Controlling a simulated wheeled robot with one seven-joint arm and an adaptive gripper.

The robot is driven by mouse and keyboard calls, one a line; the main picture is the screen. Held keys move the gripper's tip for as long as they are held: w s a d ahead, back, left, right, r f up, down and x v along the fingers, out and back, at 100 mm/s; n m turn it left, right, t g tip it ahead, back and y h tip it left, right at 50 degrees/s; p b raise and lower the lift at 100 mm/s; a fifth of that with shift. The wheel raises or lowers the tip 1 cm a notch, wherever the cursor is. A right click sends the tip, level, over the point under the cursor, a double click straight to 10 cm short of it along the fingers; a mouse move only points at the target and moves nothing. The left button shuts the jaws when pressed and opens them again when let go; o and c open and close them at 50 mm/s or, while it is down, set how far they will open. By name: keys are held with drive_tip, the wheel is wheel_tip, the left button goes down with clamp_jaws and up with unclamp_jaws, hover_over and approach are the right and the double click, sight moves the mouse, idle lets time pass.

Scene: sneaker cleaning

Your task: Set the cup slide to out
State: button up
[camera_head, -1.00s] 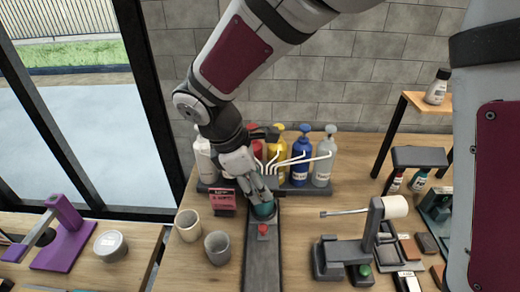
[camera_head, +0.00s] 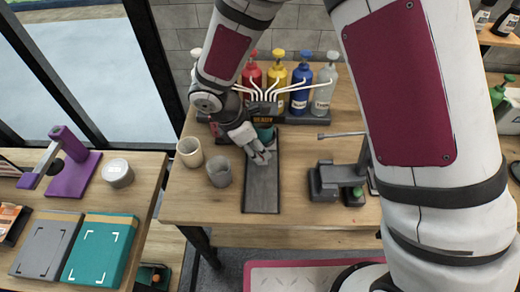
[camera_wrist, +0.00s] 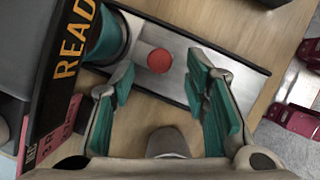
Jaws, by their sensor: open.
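The cup slide is a long grey rail (camera_head: 262,190) on the middle table, running from the pump bottles toward the table's front edge. A teal cup (camera_head: 265,133) sits at the rail's back end, under the dispenser; it also shows in the wrist view (camera_wrist: 106,38). The slide's red knob (camera_wrist: 160,60) stands on the rail beside the cup. My gripper (camera_head: 262,157) is at the front of the cup and hides the knob in the head view. In the wrist view my gripper (camera_wrist: 165,88) is open, its teal-padded fingers on either side of the knob in the picture; contact cannot be told.
Two cups, one cream (camera_head: 189,152) and one grey (camera_head: 219,171), stand left of the rail. A dark stand (camera_head: 338,180) with a rod is at right. Pump bottles (camera_head: 302,85) line the back. The rail's front part is clear.

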drive_tip(key=shift+x, duration=1.4)
clamp_jaws()
